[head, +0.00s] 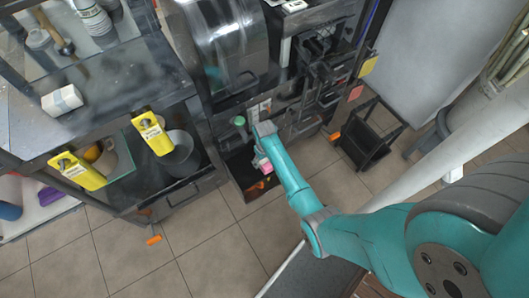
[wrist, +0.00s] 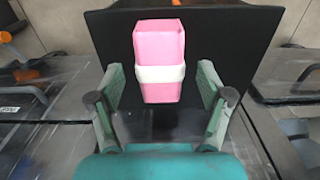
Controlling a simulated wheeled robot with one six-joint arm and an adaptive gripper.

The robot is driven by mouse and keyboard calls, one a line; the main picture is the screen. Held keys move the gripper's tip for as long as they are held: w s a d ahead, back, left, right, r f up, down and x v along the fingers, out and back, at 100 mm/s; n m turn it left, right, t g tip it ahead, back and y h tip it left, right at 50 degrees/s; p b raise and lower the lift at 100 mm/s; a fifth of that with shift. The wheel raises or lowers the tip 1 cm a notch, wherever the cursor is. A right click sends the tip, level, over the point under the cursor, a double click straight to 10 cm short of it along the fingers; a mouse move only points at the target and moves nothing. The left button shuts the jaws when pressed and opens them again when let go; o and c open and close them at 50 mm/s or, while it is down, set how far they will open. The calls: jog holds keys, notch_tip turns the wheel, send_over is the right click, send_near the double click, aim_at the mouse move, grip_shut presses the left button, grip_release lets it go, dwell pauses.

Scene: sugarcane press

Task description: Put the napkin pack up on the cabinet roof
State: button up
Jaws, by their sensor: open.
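A pink pack with a white band around its middle, which looks like the napkin pack (wrist: 160,45), is between my gripper's fingers in the wrist view. My gripper (wrist: 160,82) is open, with one finger on each side of the pack and gaps visible between them. In the head view a small pink patch of the pack (head: 266,167) shows beside my gripper (head: 261,158), largely hidden. The cabinet roof (head: 125,75) is the dark, worn top at the upper left. A white pack (head: 62,101) lies on it.
A dark open bin or drawer (head: 245,178) lies below my gripper. The metal press drum (head: 225,40) stands behind. The tiled floor in front is mostly clear.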

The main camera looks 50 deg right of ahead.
aim_at(265, 162)
notch_tip(265, 162, up, 10)
jog(key=s+a+f+n+t+h, duration=0.15)
jog(key=s+a+t, duration=0.55)
jog(key=s+a, duration=0.8)
jog(key=s+a+r+t, duration=0.3)
jog(key=s+r+t, duration=0.1)
jog(key=s+r, duration=0.6)
notch_tip(265, 162, up, 3)
jog(key=shift+s+f+n, duration=0.1)
jog(key=shift+s+n, duration=0.1)
jog(key=shift+n, duration=0.25)
jog(key=shift+o, duration=0.5)
jog(key=s+a+r+t, duration=0.1)
jog(key=s+r+t, duration=0.1)
jog(key=r, duration=0.6)
jog(key=s+a+r+t+y, duration=0.1)
jog(key=s+r, duration=0.3)
jog(key=r, duration=0.4)
jog(key=shift+r+n+t, duration=0.4)
jog(key=shift+t, duration=0.1)
